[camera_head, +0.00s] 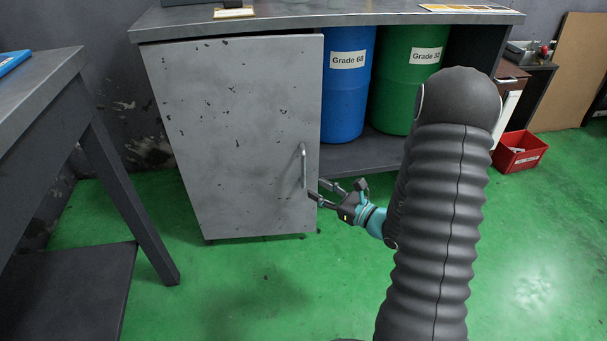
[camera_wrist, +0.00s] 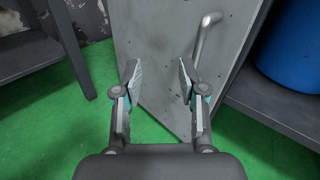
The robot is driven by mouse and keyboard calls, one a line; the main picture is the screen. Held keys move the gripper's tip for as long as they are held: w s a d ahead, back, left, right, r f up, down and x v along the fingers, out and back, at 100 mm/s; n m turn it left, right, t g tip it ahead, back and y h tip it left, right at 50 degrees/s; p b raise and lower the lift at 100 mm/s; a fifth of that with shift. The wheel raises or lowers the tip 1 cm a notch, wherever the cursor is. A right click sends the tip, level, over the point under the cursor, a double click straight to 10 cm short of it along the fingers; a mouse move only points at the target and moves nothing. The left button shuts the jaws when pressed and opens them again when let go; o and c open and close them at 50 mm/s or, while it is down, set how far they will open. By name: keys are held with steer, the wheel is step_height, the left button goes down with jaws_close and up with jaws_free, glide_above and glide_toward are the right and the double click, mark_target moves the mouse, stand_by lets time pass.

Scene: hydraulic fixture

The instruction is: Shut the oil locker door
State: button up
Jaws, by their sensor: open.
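The oil locker door (camera_head: 225,130) is a grey, chipped panel under the bench top. Its right edge appears to stand forward of the shelf, so it looks ajar. A light grey bar handle (camera_head: 303,165) runs upright near that edge. My gripper (camera_head: 322,192) is low at the door's right edge, just below and right of the handle. In the wrist view my gripper (camera_wrist: 161,78) is open, with nothing between its fingers, facing the door (camera_wrist: 165,40). The handle (camera_wrist: 204,38) is beyond the right fingertip. I cannot tell whether a finger touches the door.
A blue barrel (camera_head: 346,90) and a green barrel (camera_head: 408,80) stand on the dark shelf (camera_head: 350,154) right of the door. A dark table (camera_head: 45,90) is at left. A red bin (camera_head: 518,152) sits at right. The green floor (camera_head: 250,290) in front is clear.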

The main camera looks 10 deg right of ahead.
mark_target(305, 172)
steer(key=w+d+f+m+t+h, duration=0.2)
steer(key=d+f+m+h, duration=0.1)
steer(key=d+f, duration=0.1)
steer(key=x, duration=1.3)
steer(key=shift+a, duration=0.1)
jaws_close()
